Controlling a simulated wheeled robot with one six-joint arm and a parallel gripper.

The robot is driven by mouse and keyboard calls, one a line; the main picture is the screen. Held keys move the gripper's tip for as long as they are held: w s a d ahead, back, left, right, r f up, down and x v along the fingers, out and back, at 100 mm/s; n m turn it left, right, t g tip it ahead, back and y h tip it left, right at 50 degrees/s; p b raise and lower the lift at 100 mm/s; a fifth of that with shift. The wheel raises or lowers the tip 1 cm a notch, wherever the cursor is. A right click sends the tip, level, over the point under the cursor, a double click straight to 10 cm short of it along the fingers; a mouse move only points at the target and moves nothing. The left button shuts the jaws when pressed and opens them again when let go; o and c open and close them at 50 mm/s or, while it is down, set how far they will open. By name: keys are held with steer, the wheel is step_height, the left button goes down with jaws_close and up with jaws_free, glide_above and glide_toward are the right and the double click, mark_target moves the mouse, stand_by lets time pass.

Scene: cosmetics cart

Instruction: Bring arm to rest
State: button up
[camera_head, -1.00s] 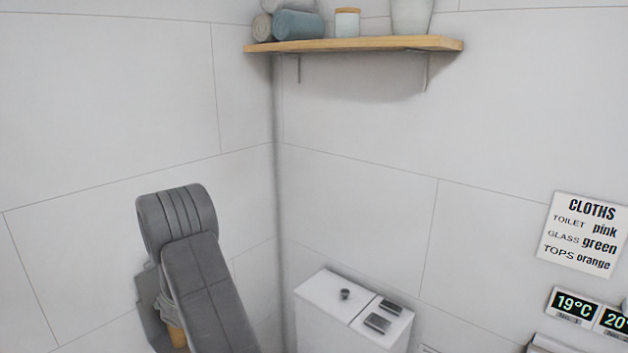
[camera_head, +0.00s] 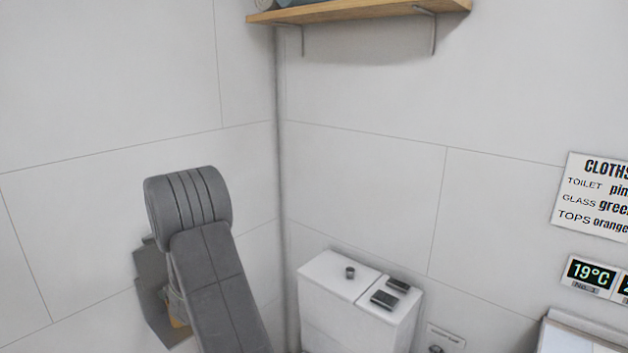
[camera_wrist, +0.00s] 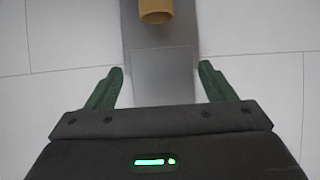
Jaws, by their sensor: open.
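My arm, in dark grey links, rises at the lower left of the head view in front of the wall corner. My gripper is hidden behind the arm there. In the wrist view my gripper (camera_wrist: 160,70) shows two green fingers spread apart with nothing between them. Beyond the fingers is a grey panel (camera_wrist: 160,70) against pale wall tiles, with a tan cylinder (camera_wrist: 155,10) at the top edge. The grey panel (camera_head: 150,290) also shows partly behind my arm in the head view.
A white cistern-like box (camera_head: 340,283) with a small dark knob stands right of my arm. A wooden shelf (camera_head: 360,13) is on the wall above. A cloths sign (camera_head: 598,195) and a 19°C display (camera_head: 592,275) are at the right. The wall between is bare.

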steer(key=shift+s+d+f+t+y+b, duration=0.15)
steer(key=shift+f+t+y+b, duration=0.25)
steer(key=shift+b, duration=0.85)
steer(key=shift+f, duration=0.15)
